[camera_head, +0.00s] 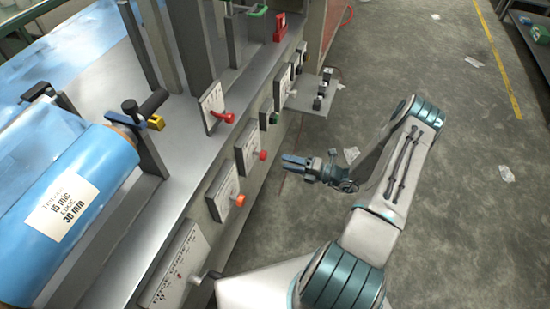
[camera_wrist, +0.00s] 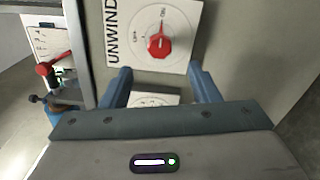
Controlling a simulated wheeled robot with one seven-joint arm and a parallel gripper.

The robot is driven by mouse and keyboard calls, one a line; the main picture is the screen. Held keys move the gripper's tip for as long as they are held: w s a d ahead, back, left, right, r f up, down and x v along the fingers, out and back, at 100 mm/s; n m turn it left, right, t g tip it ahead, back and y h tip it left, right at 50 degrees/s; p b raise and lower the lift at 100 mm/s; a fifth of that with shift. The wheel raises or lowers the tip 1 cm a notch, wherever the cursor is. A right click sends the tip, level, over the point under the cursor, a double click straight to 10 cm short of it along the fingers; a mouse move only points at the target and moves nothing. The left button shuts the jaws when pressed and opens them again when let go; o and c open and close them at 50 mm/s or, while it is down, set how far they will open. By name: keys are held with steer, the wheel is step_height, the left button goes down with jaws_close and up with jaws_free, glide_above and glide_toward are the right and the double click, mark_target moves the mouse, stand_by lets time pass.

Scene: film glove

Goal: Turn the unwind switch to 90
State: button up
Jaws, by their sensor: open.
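The unwind plate (camera_wrist: 124,22) is white, with "UNWIND" lettered along its left edge in the wrist view.
A red lever (camera_head: 222,115) stands on the upper plate. A green knob (camera_head: 273,118) and a shelf-like box (camera_head: 312,96) lie farther along. The floor (camera_head: 430,80) to the right is mostly clear.

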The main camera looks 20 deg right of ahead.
steer(key=v, duration=0.4)
stand_by(0.4)
